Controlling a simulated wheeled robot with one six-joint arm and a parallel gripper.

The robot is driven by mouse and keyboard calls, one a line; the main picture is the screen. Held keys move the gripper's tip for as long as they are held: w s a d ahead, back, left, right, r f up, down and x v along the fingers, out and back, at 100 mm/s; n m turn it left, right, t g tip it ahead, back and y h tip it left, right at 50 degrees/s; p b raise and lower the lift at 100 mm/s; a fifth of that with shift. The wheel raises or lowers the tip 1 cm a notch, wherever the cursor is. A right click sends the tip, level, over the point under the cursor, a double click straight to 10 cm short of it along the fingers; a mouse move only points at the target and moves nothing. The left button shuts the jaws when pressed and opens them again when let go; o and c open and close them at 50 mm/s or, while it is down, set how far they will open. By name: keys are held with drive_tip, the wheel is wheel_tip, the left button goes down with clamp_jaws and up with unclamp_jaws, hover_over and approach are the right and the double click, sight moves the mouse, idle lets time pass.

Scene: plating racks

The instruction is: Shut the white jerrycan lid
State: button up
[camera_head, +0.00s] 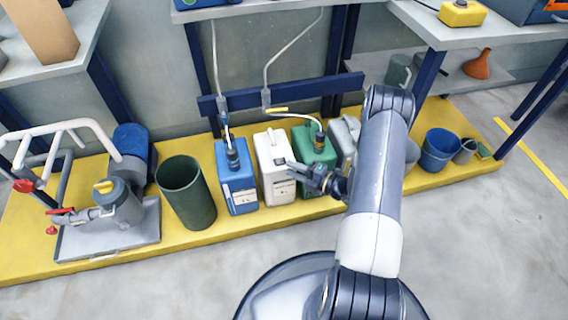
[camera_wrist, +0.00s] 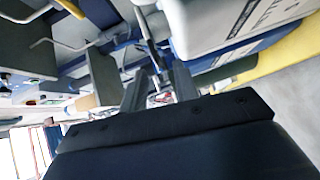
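The white jerrycan (camera_head: 274,168) stands on the yellow platform between a blue and a green jerrycan. Its top is small in the head view, and I cannot make out how its lid sits. My gripper (camera_head: 296,170) is in front of the white jerrycan's right side, near the green one, and overlaps both in the picture. In the wrist view the two fingers of my gripper (camera_wrist: 160,84) stand apart with a gap between them, so it looks open and empty. A large pale container wall with printed lines (camera_wrist: 215,22) fills the upper right there, close to the fingers.
The blue jerrycan (camera_head: 236,185) and green jerrycan (camera_head: 311,165) stand close on either side, with hoses hanging into their tops. A dark green bin (camera_head: 187,197) and a pump (camera_head: 117,205) are to the left. A blue bucket (camera_head: 439,150) is right. A blue rail (camera_head: 300,90) runs behind.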

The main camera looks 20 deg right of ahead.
sight(276, 161)
drive_tip(key=p+v, duration=0.1)
drive_tip(key=v, duration=0.4)
drive_tip(key=shift+s+d+r, duration=0.1)
drive_tip(key=shift+s+d, duration=0.15)
drive_tip(key=shift+s, duration=0.05)
drive_tip(key=b+x, duration=0.3)
drive_tip(key=x, duration=0.8)
drive_tip(key=shift+w+r+p, duration=0.1)
drive_tip(key=shift+r+p, duration=0.25)
drive_tip(key=shift+p, duration=0.15)
drive_tip(key=shift+m+g, duration=0.3)
drive_tip(key=shift+p, duration=0.3)
drive_tip(key=shift+f, duration=0.15)
